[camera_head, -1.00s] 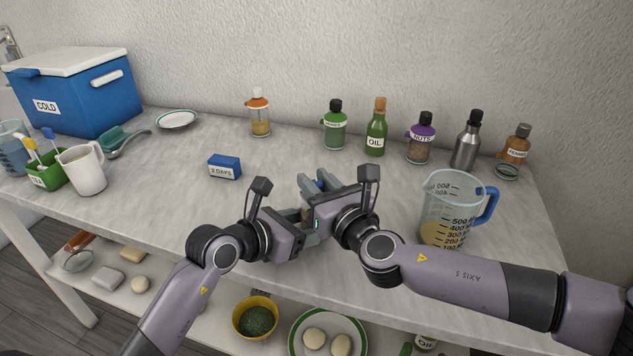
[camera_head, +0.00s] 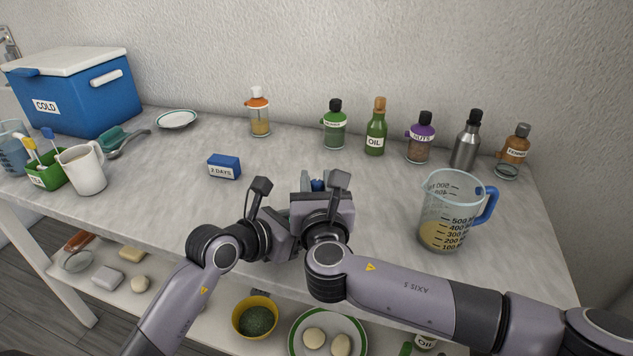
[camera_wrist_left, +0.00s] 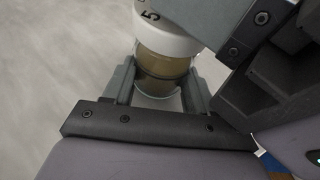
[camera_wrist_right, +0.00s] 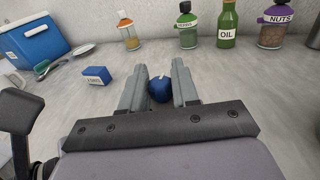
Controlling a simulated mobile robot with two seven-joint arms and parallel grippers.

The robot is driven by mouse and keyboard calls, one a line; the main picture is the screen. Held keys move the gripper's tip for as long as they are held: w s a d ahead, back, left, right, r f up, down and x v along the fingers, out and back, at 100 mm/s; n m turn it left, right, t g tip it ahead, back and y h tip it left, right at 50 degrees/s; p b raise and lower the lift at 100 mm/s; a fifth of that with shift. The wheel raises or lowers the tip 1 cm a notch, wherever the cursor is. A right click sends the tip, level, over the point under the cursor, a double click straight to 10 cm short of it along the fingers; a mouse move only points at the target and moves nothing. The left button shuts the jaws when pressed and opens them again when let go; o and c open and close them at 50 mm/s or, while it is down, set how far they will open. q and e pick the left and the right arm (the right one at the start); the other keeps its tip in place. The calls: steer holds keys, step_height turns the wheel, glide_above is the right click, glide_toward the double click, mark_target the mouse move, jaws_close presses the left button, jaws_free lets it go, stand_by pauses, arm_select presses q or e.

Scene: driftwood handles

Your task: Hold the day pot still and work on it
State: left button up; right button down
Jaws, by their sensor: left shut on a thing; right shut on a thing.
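The day pot (camera_wrist_left: 163,68) shows in the left wrist view as a small clear jar with brownish contents under a white band marked with a dark figure. My left gripper (camera_wrist_left: 158,88) is shut on its clear body. A blue top with a white mark (camera_wrist_right: 159,90) sits between the fingers of my right gripper (camera_wrist_right: 158,82), which is shut on it. In the head view a bit of this blue (camera_head: 317,185) shows beyond my right gripper (camera_head: 318,190). Both grippers are close together over the counter, and they hide most of the pot there.
A blue box marked days (camera_head: 224,167) lies to the left on the counter (camera_head: 150,215). A measuring jug (camera_head: 447,225) stands close on the right. Several bottles, including the oil bottle (camera_head: 376,130), line the back. A white mug (camera_head: 84,170) and cold box (camera_head: 80,95) are far left.

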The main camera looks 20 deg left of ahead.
steer(key=shift+w+d, duration=0.1)
steer(key=c, duration=0.9)
jaws_free()
steer(key=shift+s+d, duration=0.15)
steer(key=shift+s, duration=0.4)
steer(key=v, duration=1.1)
